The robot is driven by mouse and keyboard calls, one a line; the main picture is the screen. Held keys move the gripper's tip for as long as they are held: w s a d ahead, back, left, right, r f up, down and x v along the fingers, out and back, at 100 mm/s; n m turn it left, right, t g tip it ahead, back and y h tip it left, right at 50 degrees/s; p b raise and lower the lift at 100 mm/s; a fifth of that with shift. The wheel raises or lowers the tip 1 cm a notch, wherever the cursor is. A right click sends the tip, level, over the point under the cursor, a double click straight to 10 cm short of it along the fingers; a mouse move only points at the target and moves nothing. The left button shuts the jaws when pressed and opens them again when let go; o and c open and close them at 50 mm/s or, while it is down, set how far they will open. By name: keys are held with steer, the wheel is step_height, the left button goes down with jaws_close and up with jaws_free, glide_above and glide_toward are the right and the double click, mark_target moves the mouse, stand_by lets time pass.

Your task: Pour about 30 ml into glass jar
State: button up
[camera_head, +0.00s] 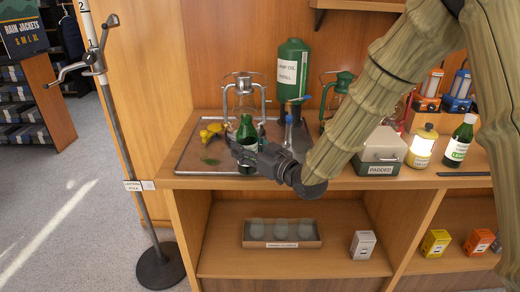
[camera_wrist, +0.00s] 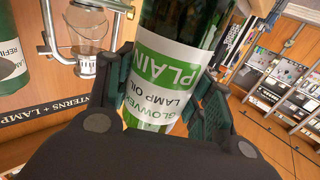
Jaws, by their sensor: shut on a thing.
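A green bottle (camera_head: 246,130) with a white-and-green label stands roughly upright over the tray. In the wrist view the bottle (camera_wrist: 178,68) fills the middle, its label reading "PLAIN LAMP OIL". My gripper (camera_head: 247,150) is shut around the bottle, with a dark finger on each side in the wrist view (camera_wrist: 168,92).
The metal tray (camera_head: 192,160) holds yellow pieces (camera_head: 210,132) and a blue-topped bottle (camera_head: 289,130). A green refill tank (camera_head: 293,70) is behind. A padded box (camera_head: 380,152), yellow canister (camera_head: 422,146) and another green bottle (camera_head: 459,140) stand right. A pole (camera_head: 125,140) stands left.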

steer(key=shift+r+m+p, duration=0.4)
steer(key=shift+m+p, duration=0.7)
steer(key=shift+p, duration=0.85)
steer(key=shift+w+m+g+h+p, duration=0.15)
steer(key=shift+m+g+h+p, duration=0.25)
steer(key=shift+m+p, duration=0.7)
steer(key=p, duration=0.1)
steer(key=m+p, duration=0.1)
steer(key=m+g+p, duration=0.1)
steer(key=shift+w+d+f+p, duration=0.25)
steer(key=shift+w+p, duration=0.05)
steer(key=shift+p, duration=0.05)
steer(key=m+p, duration=0.2)
steer(key=s+f+m+g+p, duration=0.1)
steer(key=shift+a+f, duration=0.1)
steer(key=shift+a, duration=0.15)
steer(key=shift+s+a+r+m+g+p, duration=0.15)
steer(key=shift+r+m+g+p, duration=0.2)
steer(key=shift+m+p, duration=0.45)
steer(key=shift+s+p, duration=0.1)
steer(key=shift+p, duration=0.25)
steer(key=shift+s+f, duration=0.1)
steer(key=shift+f, duration=0.45)
steer(key=shift+a+f+m+g, duration=0.1)
steer(key=shift+f+m+g, duration=0.15)
steer(key=shift+f+m, duration=0.3)
steer(key=shift+r+p, duration=0.4)
steer(key=shift+s+m+y, duration=0.1)
steer(key=shift+m+y, duration=0.15)
steer(key=shift+y, duration=0.05)
